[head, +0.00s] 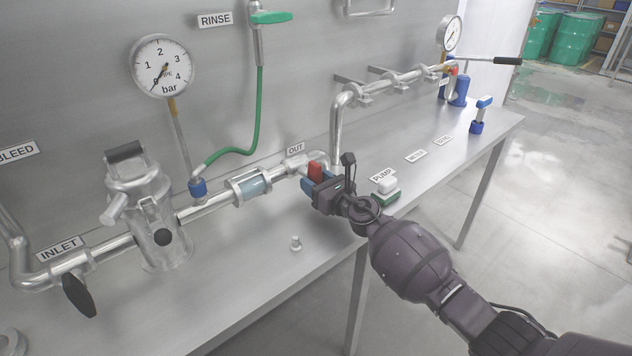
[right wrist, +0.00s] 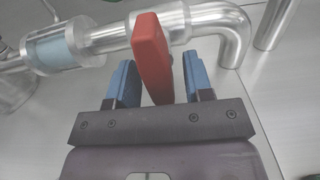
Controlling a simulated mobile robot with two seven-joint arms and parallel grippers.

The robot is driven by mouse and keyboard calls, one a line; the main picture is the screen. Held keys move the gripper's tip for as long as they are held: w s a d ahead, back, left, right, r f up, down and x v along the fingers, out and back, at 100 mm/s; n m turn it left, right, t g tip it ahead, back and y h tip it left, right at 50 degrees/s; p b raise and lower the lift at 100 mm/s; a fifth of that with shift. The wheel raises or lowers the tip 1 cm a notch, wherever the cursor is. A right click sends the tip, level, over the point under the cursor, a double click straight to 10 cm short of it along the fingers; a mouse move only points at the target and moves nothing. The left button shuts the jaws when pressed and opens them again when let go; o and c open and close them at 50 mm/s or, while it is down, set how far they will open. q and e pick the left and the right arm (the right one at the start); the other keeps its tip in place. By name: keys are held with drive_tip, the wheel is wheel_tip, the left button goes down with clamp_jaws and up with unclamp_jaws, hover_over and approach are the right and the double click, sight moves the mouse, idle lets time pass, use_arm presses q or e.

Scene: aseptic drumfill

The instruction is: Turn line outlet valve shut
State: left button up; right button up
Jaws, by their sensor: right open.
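The line outlet valve has a red handle (head: 316,172) on the steel pipe by the OUT label. In the right wrist view the red handle (right wrist: 152,58) stands out across the pipe toward me. My right gripper (head: 318,186) is at this handle. Its two blue fingers are open, one on each side of the handle, with a visible gap on both sides in the right wrist view (right wrist: 158,72). The valve body is partly hidden behind the handle and gripper. My left gripper is not in view.
A sight glass (head: 251,186) sits in the pipe left of the valve. The bent riser pipe (head: 337,125) stands to the right. A green-based white pump button (head: 387,187) is close to my right wrist. A pressure gauge (head: 161,66) is on the left.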

drive_tip(key=shift+s+d, duration=0.25)
drive_tip(key=p+v, duration=0.2)
drive_tip(key=v, duration=0.8)
drive_tip(key=shift+s+p, duration=0.1)
drive_tip(key=shift+p, duration=0.2)
